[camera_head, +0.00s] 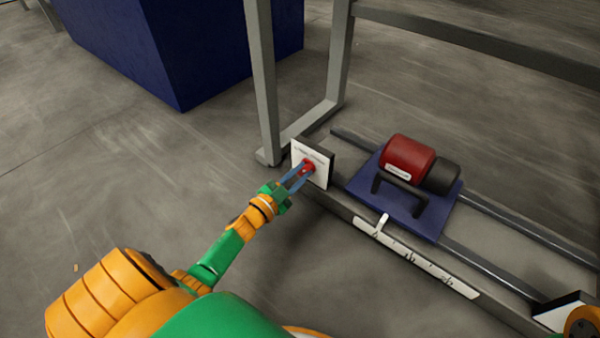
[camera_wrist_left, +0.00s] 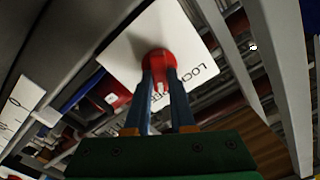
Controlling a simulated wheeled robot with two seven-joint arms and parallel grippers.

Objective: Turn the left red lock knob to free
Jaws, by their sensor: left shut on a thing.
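The left red lock knob (camera_head: 308,166) sits on a white label plate (camera_head: 322,158) at the left end of the rail frame. My left gripper (camera_head: 302,174) is shut on the knob, its two blue fingers reaching it from the front left. In the left wrist view, the red knob (camera_wrist_left: 158,60) lies between the fingertips (camera_wrist_left: 160,74) on the white plate (camera_wrist_left: 128,48). Part of the plate's lettering shows, but the fingers cover some of it. The knob's turn angle is hard to tell. My right gripper is not clearly seen.
A blue carriage plate (camera_head: 405,208) with a red-and-black motor (camera_head: 408,158) and black handle (camera_head: 400,190) sits on the rails to the right. A white scale strip (camera_head: 420,258) runs along the front. A grey post (camera_head: 262,80) stands behind; a blue block (camera_head: 170,45) is farther back.

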